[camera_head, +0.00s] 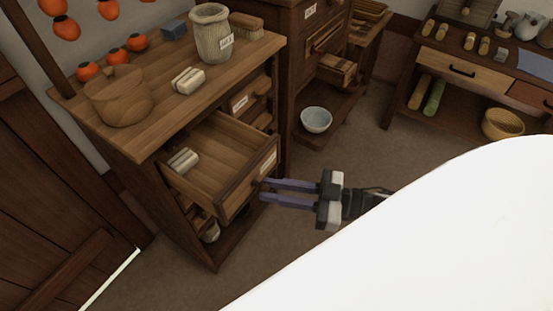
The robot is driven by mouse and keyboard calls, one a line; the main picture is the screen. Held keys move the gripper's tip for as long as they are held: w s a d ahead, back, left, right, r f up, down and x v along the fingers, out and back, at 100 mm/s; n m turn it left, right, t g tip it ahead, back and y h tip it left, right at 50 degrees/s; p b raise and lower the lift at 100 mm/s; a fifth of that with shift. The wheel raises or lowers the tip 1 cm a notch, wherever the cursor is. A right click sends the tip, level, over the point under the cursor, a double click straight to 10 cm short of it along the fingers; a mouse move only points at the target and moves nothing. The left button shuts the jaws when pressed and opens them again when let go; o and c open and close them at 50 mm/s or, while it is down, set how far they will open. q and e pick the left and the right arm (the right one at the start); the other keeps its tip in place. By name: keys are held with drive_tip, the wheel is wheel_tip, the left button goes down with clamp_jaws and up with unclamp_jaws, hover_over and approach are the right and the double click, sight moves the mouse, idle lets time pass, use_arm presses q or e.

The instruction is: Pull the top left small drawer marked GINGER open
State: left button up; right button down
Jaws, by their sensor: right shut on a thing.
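The wooden cabinet (135,150) stands at the left with its top left drawer (215,155) pulled well out. The drawer's front carries a pale label (268,160) too small to read. A small cream bundle (183,160) lies inside the drawer, near its left side. My right gripper (265,190) reaches in from the right, its two purple-grey fingers at the drawer's front and shut on its knob, which they mostly hide. My left gripper is not in view.
On the cabinet top stand a lidded wooden pot (118,98), a cream bundle (188,81), a stoneware jar (211,38) and a brush (245,27). A bowl (316,120) sits low beyond the cabinet. A plank door (60,200) is at the left.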

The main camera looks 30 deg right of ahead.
drive_tip(key=shift+s, duration=0.15)
drive_tip(key=c, duration=1.6)
unclamp_jaws()
drive_tip(key=shift+d, duration=0.15)
drive_tip(key=v, duration=1)
drive_tip(key=shift+s, duration=0.1)
drive_tip(key=a+f+m+g+h, duration=0.1)
drive_tip(key=a+f+m+h, duration=0.1)
drive_tip(key=a+f+h, duration=0.1)
drive_tip(key=s+a+f+m+g+h, duration=0.1)
drive_tip(key=a+f+m+h, duration=0.1)
drive_tip(key=a+f+h, duration=0.2)
drive_tip(key=s+a+f+m+g+h, duration=0.1)
drive_tip(key=a+f+m+g+h, duration=0.1)
drive_tip(key=a+f, duration=0.3)
drive_tip(key=shift+s+a+f+m+h, duration=0.15)
drive_tip(key=shift+f+m+h, duration=0.15)
drive_tip(key=shift+f, duration=0.4)
drive_tip(key=shift+a+f+m+h, duration=0.2)
drive_tip(key=shift+f+h, duration=0.2)
drive_tip(key=shift+f, duration=0.3)
